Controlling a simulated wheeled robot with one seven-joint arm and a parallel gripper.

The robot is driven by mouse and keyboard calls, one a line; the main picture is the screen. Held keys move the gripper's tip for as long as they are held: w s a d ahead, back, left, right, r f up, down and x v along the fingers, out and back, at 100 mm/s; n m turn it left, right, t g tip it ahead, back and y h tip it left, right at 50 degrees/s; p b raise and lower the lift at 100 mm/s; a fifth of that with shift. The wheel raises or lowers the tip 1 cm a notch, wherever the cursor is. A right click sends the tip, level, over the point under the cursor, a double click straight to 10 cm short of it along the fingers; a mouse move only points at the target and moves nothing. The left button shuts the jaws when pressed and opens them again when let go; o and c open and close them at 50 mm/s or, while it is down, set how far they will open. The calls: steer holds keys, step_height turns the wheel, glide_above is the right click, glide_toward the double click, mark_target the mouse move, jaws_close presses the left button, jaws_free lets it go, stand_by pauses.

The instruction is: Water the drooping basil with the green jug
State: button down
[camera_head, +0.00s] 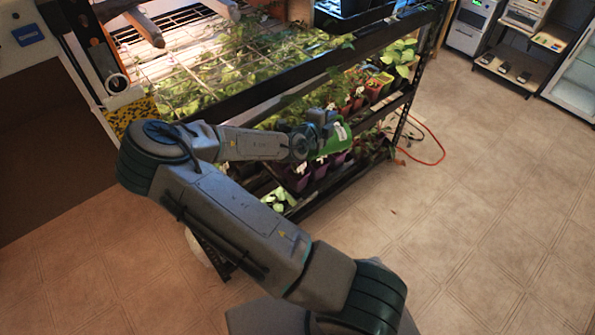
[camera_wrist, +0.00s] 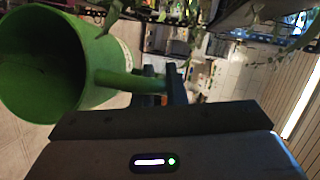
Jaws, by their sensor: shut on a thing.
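My gripper (camera_wrist: 165,88) is shut on the handle of the green jug (camera_wrist: 105,65). In the wrist view, the jug's round open mouth faces left and its inside looks dark, so I cannot tell how much water it holds. In the head view the jug (camera_head: 336,141) is partly hidden by my gripper (camera_head: 322,125). It is at the front of the seedling rack, near the potted plants. I cannot tell which plant is the drooping basil. Leafy stems (camera_wrist: 255,20) hang into the wrist view at the upper right.
The rack's dark shelf beam (camera_head: 270,88) runs above the jug. Red pots (camera_head: 357,100) stand on the middle shelf, purple pots (camera_head: 297,180) lower down. A red cable (camera_head: 430,150) lies on the floor beyond the rack. The tiled floor (camera_head: 440,240) at right is clear.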

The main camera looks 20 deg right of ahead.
mark_target(338, 125)
steer(key=shift+w+d+r+p, duration=0.1)
steer(key=shift+d+r+p, duration=0.15)
steer(key=shift+p, duration=0.15)
steer(key=d, duration=0.1)
steer(key=d+y, duration=0.1)
steer(key=w+d+m+y, duration=0.1)
steer(key=shift+w+d+f, duration=0.1)
steer(key=shift+f, duration=0.25)
steer(key=shift+w+r+y, duration=0.2)
steer(key=shift+y, duration=0.1)
steer(key=shift+w+d+r+m+g+y+b, duration=0.15)
steer(key=shift+d+y+b, duration=0.1)
steer(key=shift+d+b, duration=0.25)
steer(key=shift+w+d+r+m+g+y+b, duration=0.1)
steer(key=shift+d+m+y+b, duration=0.15)
steer(key=shift+d+b, duration=0.3)
steer(key=shift+w+d+r+m+g+y+b, duration=0.1)
steer(key=shift+d+y+b, duration=0.25)
steer(key=shift+b, duration=0.3)
steer(key=d+f+m+g+y+b, duration=0.2)
steer(key=d+f+y+b, duration=0.4)
steer(key=d+f+y, duration=0.3)
steer(key=shift+f+m+g+y, duration=0.2)
steer(key=shift+m+g+y, duration=0.1)
steer(key=shift+g+y, duration=0.25)
